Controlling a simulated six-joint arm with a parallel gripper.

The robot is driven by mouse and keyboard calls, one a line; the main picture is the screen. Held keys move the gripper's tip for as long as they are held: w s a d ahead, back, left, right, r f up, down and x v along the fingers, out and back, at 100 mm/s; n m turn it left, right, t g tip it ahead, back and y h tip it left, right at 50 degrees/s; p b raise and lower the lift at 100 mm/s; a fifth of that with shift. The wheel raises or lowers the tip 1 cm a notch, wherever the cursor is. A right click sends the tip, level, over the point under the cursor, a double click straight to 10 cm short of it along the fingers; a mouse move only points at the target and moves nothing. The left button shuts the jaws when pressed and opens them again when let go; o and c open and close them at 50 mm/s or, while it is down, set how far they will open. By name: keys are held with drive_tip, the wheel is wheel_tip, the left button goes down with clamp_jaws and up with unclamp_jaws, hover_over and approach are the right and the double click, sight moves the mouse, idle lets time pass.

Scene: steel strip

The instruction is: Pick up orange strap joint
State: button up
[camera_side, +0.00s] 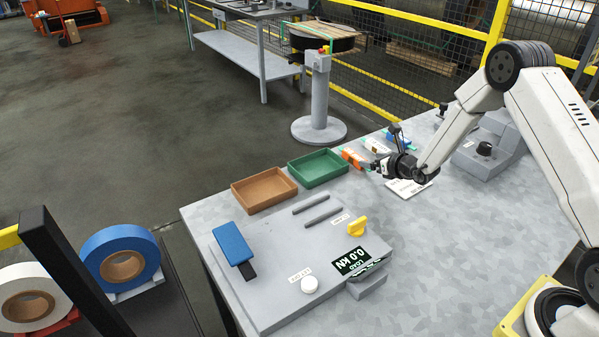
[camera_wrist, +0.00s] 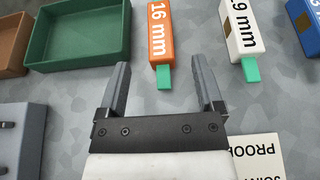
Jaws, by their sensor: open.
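The orange strap joint (camera_wrist: 160,35) is an orange block marked "16 mm" with a green strap end (camera_wrist: 164,76) toward me. In the wrist view it lies at the top, beyond and between my fingertips. It also shows in the side view (camera_side: 351,157), just left of my gripper. My gripper (camera_wrist: 165,75) is open and empty, its two grey fingers apart. I cannot tell its height above the bench.
A white block marked "9 mm" (camera_wrist: 242,28) and a blue block (camera_wrist: 304,24) lie to the right of the orange one. A green tray (camera_wrist: 78,34) and a brown tray (camera_side: 264,190) stand to its left. A printed card (camera_wrist: 262,158) lies near the right finger.

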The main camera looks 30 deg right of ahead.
sight(359, 157)
drive_tip(key=shift+x, duration=1)
drive_tip(key=shift+x, duration=2.6)
drive_tip(key=shift+f, duration=0.1)
clamp_jaws()
